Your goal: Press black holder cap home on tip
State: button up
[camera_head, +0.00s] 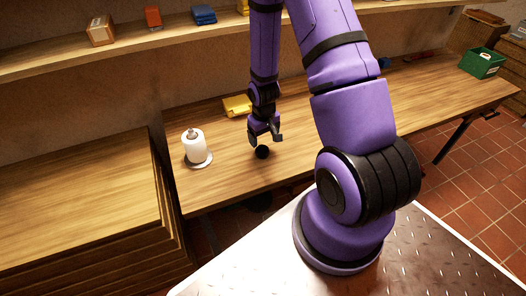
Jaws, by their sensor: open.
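A small round black object (262,152), which looks like the black holder cap, is on the wooden bench just below my gripper. My gripper (266,140) is open, with its fingers pointing down over the cap. I cannot tell whether the fingers touch it. To the left, a white cylinder (195,151) stands upright on a round grey base (199,161). A small greyish tip (193,132) shows at its top, with no black cap on it. The cap's underside is hidden.
A yellow object (237,106) lies behind my gripper on the bench (225,185). A green crate (482,63) stands at the far right end. A shelf (130,55) with small boxes runs above. The bench between the cap and the white cylinder is clear.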

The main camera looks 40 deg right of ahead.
aim_at(262, 148)
jog(key=shift+w+a+f, duration=0.1)
jog(key=shift+w+f, duration=0.05)
jog(key=shift+f, duration=1.6)
jog(key=shift+w+a+f, duration=0.1)
jog(key=shift+w+f, duration=0.05)
jog(key=shift+f, duration=1.6)
jog(key=c, duration=1)
